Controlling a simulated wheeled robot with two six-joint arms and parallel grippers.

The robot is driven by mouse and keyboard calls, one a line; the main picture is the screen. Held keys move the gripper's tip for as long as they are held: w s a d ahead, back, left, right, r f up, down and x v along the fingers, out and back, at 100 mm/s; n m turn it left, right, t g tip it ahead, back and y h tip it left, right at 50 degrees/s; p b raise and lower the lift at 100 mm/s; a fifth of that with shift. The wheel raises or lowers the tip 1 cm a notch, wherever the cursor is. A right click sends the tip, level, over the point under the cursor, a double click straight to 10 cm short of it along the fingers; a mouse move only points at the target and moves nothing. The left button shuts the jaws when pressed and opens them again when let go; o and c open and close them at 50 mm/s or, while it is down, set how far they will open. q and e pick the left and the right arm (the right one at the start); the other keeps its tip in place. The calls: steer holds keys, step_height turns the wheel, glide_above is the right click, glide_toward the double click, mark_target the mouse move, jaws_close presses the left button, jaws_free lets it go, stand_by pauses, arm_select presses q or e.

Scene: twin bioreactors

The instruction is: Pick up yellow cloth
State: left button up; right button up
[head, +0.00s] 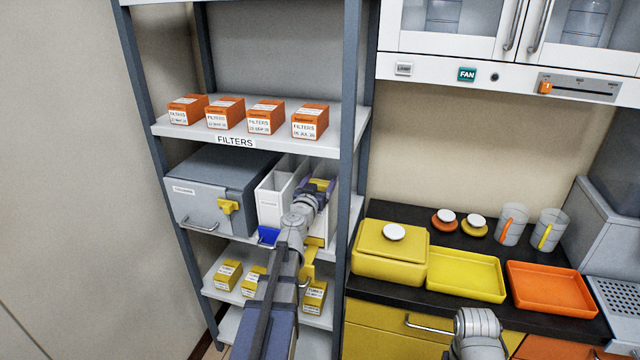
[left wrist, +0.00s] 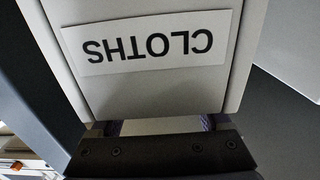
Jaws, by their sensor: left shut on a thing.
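My left gripper (head: 320,188) is at the top of a narrow white holder (head: 316,226) on the middle shelf. Yellow material, the yellow cloth (head: 321,184), shows between its purple fingers, and the gripper is shut on it. In the left wrist view, the holder's front wall (left wrist: 150,92) bears an upside-down CLOTHS label and hides the fingertips and the cloth. Only the bases of the fingers (left wrist: 160,126) show there. My right arm shows at the bottom of the head view, but its fingers are not visible.
A grey case (head: 205,190) stands left of the holder, with another white holder (head: 270,195) between. A shelf post (head: 349,150) rises close on the right. Orange filter boxes (head: 265,117) line the shelf above. The counter holds a yellow tray (head: 466,275) and an orange tray (head: 550,290).

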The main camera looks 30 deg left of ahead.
arm_select(q)
step_height(320, 180, up, 2)
steer(key=shift+r+p, duration=0.15)
steer(key=shift+p, duration=0.75)
steer(key=shift+d+f+b, duration=0.1)
steer(key=shift+f+b, duration=0.15)
steer(key=shift+b, duration=0.1)
steer(key=shift+s+b, duration=0.15)
steer(key=shift+b, duration=0.25)
steer(key=shift+s+t+b, duration=0.1)
steer(key=shift+t+b, duration=0.2)
steer(key=shift+t, duration=0.1)
arm_select(e)
steer(key=shift+r, duration=0.2)
arm_select(q)
steer(key=shift+s+b, duration=0.2)
steer(key=shift+b, duration=0.1)
arm_select(e)
steer(key=shift+f, duration=0.35)
steer(key=shift+w+d+f, duration=0.15)
steer(key=shift+w+d, duration=0.05)
steer(key=shift+d, duration=0.2)
arm_select(q)
steer(key=shift+t, duration=0.3)
arm_select(e)
steer(key=shift+d, duration=0.1)
